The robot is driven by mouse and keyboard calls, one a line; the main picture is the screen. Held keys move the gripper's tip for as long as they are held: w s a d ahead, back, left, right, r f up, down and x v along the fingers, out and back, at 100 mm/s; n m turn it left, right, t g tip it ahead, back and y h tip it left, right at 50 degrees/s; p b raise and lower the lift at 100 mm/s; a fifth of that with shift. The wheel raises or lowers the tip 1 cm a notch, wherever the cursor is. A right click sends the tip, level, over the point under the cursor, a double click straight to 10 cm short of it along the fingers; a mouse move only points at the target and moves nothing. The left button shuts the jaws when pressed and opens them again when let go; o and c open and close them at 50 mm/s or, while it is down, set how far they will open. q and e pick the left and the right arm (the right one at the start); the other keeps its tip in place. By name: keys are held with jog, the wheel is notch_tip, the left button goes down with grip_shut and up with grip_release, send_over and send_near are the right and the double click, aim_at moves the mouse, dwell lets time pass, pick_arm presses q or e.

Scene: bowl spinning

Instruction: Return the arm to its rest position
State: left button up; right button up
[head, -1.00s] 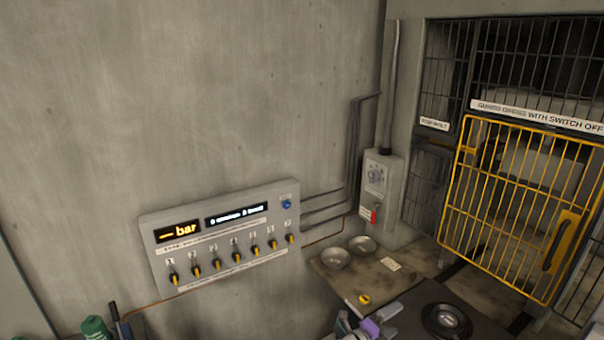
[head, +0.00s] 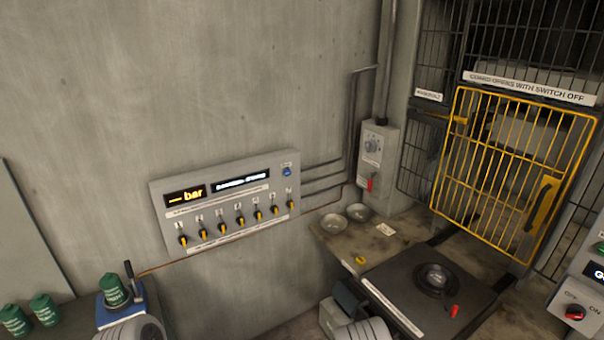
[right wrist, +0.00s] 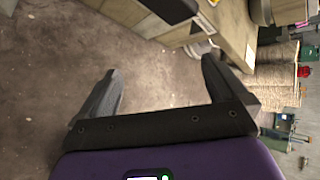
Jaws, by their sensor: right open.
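My right gripper (right wrist: 160,66) shows in the right wrist view. Its two dark fingers are spread wide with nothing between them, over bare brownish floor. In the head view, rounded grey parts that look like my arm links show at the bottom edge, and neither gripper's fingers can be made out there. My left gripper is not in view.
In the head view, a control panel (head: 228,200) with several yellow-tipped levers hangs on the wall. Two metal bowls (head: 332,222) stand on a bench. A dark plate (head: 400,285) holds a round chuck. A yellow barred guard (head: 512,180) stands behind. Green canisters (head: 42,309) are lower left.

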jog(key=s+a+f+m+g+y, duration=0.2)
jog(key=s+a+f+m+y, duration=0.2)
jog(key=s+m, duration=0.3)
jog(key=s+a+f+m+g+y, duration=0.2)
jog(key=s+a+f+m+y, duration=0.25)
jog(key=s, duration=0.35)
jog(key=s+a+r+m+t+y, duration=0.1)
jog(key=s+a+r+m+y, duration=0.15)
jog(key=a+m, duration=0.6)
jog(key=s+a+r+m+t+y, duration=0.2)
jog(key=s+a+m+y, duration=0.15)
jog(key=m, duration=1.05)
notch_tip(320, 180, down, 14)
jog(key=m+b, duration=0.1)
jog(key=b, duration=1.3)
jog(key=shift+s+d, duration=0.2)
jog(key=shift+s, duration=0.2)
